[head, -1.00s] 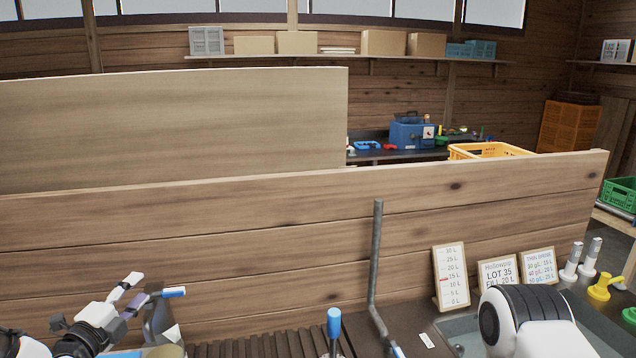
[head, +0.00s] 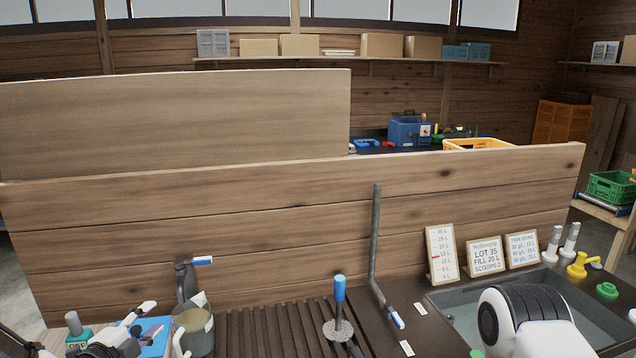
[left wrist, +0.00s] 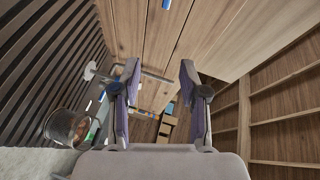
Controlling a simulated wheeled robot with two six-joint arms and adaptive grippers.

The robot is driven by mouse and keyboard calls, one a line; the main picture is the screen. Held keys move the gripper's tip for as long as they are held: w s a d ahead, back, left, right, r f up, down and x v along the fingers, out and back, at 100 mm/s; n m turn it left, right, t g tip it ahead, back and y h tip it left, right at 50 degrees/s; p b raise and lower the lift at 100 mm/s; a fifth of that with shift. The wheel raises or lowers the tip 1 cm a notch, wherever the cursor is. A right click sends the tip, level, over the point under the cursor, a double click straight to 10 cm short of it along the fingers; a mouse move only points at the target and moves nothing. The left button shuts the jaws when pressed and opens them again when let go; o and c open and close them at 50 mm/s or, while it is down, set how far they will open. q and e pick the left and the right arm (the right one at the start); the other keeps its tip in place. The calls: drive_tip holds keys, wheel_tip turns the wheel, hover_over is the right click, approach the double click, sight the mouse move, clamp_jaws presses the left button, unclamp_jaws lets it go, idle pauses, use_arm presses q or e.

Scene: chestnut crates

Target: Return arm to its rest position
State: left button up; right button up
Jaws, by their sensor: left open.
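A pot with brown contents (left wrist: 68,127) is to the left of the fingers there. My right gripper is out of view; only a white and black link of mine shows at lower right.
A plank wall (head: 300,220) stands behind the slatted deck (head: 265,330). Signs (head: 487,257), a sink (head: 455,310), and yellow (head: 577,265) and green fittings (head: 607,290) are at right.

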use_arm(q)
drive_tip(key=s+d+f+n+g+y, duration=0.1)
drive_tip(key=s+d+f+n+g, duration=0.35)
drive_tip(key=s+f, duration=0.4)
drive_tip(key=s+d+f+n+g, duration=0.35)
drive_tip(key=s+f+n, duration=0.2)
drive_tip(key=f, duration=0.65)
drive_tip(key=s+d+f+n+g+y, duration=0.1)
drive_tip(key=s+f+n+g, duration=0.3)
drive_tip(key=s, duration=0.7)
drive_tip(key=s+d+f+n+g+y, duration=0.1)
drive_tip(key=s+f+n+g, duration=0.3)
drive_tip(key=s, duration=0.7)
wheel_tip(320, 180, down, 10)
drive_tip(key=b, duration=1)
drive_tip(key=shift+a, duration=0.3)
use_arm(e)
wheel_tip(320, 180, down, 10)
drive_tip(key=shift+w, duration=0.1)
